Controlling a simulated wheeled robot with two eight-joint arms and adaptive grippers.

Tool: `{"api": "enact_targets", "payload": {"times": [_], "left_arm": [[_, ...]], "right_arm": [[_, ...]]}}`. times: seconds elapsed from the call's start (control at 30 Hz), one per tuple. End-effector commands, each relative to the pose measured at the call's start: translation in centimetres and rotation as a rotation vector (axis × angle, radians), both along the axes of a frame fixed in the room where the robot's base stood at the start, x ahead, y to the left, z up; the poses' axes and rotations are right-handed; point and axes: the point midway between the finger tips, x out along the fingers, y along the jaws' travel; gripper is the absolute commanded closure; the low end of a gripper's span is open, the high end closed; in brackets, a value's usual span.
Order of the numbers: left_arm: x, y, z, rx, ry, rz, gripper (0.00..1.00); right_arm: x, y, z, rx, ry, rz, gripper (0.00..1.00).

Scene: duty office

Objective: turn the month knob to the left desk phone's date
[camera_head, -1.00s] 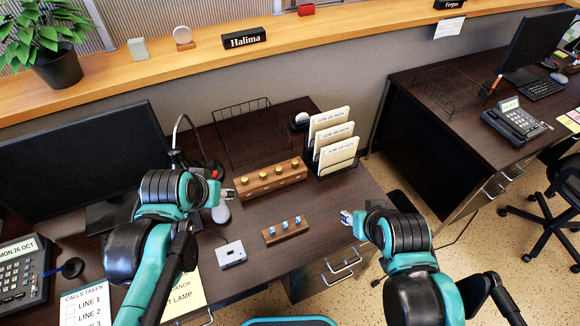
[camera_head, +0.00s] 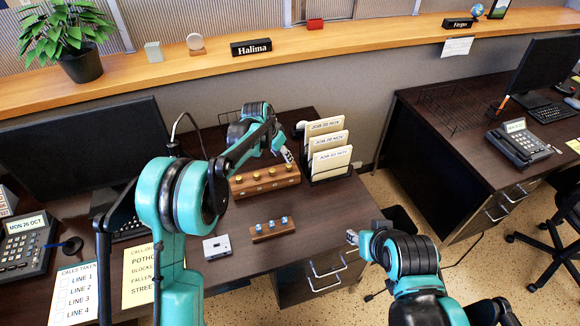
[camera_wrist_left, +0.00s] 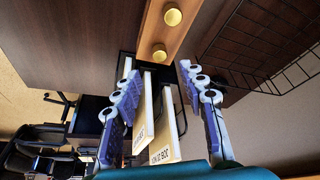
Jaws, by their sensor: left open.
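The left desk phone (camera_head: 25,245) shows MON 26 OCT on its display. A long wooden block (camera_head: 262,184) carries a row of several brass knobs (camera_head: 257,176); I cannot read which is the month knob. My left gripper (camera_head: 288,156) is open and empty above the block's right end. In the left wrist view its spread fingers (camera_wrist_left: 158,72) point toward the block (camera_wrist_left: 177,38), where two brass knobs (camera_wrist_left: 159,53) show beyond the fingertips. A smaller wooden block (camera_head: 272,230) holds blue-and-white knobs. My right gripper (camera_head: 352,238) hangs off the desk's front edge, too small to judge.
A file rack (camera_head: 330,150) with job cards stands just right of the block. A wire tray (camera_wrist_left: 262,45) lies near the left gripper. A small grey box (camera_head: 217,247) sits in front. A monitor (camera_head: 80,155) stands at left. Bare desk lies between the two blocks.

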Motion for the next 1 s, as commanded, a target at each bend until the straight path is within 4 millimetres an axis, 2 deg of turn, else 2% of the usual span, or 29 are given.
{"api": "enact_targets", "payload": {"times": [0.5, 0.87, 0.9, 1.0], "left_arm": [[2.1, -1.9, -6.7, 0.000, 0.000, -0.004, 0.58], [2.3, -2.1, -7.3, 0.000, 0.000, -0.002, 0.58], [2.3, -2.1, -7.3, 0.000, 0.000, -0.002, 0.61], [2.3, -2.1, -7.3, 0.000, 0.000, -0.002, 0.87]], "right_arm": [[0.0, 0.0, -2.6, 0.000, 0.000, 0.000, 0.60], [0.0, 0.0, -2.7, 0.000, 0.000, 0.000, 0.60], [0.0, 0.0, -2.7, 0.000, 0.000, 0.000, 0.60], [0.0, 0.0, -2.7, 0.000, 0.000, 0.000, 0.60]]}}
